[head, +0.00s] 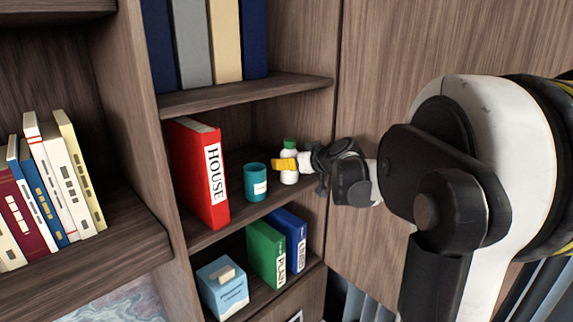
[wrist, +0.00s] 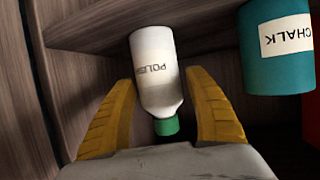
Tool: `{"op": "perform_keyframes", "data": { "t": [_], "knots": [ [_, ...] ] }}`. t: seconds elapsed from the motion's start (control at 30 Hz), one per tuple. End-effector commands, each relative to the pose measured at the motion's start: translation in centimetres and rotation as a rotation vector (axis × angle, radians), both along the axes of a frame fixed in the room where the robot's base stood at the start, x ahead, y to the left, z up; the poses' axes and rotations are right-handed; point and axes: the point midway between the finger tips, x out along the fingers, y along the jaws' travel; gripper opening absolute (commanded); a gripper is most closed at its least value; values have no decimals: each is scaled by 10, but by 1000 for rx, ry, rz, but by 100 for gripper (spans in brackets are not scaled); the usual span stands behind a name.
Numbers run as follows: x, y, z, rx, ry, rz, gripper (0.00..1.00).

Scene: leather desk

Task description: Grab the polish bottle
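The polish bottle (head: 289,165) is white with a green cap and stands on the middle shelf in the head view. In the wrist view the polish bottle (wrist: 158,75) shows its "POLISH" label, partly turned away, with the green cap towards the gripper. My gripper (head: 284,165) is at the bottle, its yellow fingers across it in the head view. In the wrist view the fingers of my gripper (wrist: 160,105) are spread on either side of the bottle, with a visible gap at each side. The gripper is open and holds nothing.
A teal chalk cup (head: 256,183) stands just left of the bottle; it is close on the right in the wrist view (wrist: 275,60). A red HOUSE binder (head: 198,175) stands further left. The shelf's wooden side wall is close on the other side.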

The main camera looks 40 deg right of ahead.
Motion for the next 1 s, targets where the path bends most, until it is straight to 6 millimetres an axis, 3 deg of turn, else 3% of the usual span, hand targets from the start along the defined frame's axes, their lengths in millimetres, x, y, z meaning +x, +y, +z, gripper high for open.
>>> {"op": "perform_keyframes", "data": {
  "t": [0.03, 0.13, 0.17, 0.57, 1.0],
  "knots": [
    [0, 0, 0, 0, 0, 0, 45],
    [0, 0, 0, 0, 0, 0, 14],
    [0, 0, 0, 0, 0, 0, 10],
    [0, 0, 9, 0, 0, 0, 10],
    [0, 0, 85, 0, 0, 1, 10]
  ]
}}
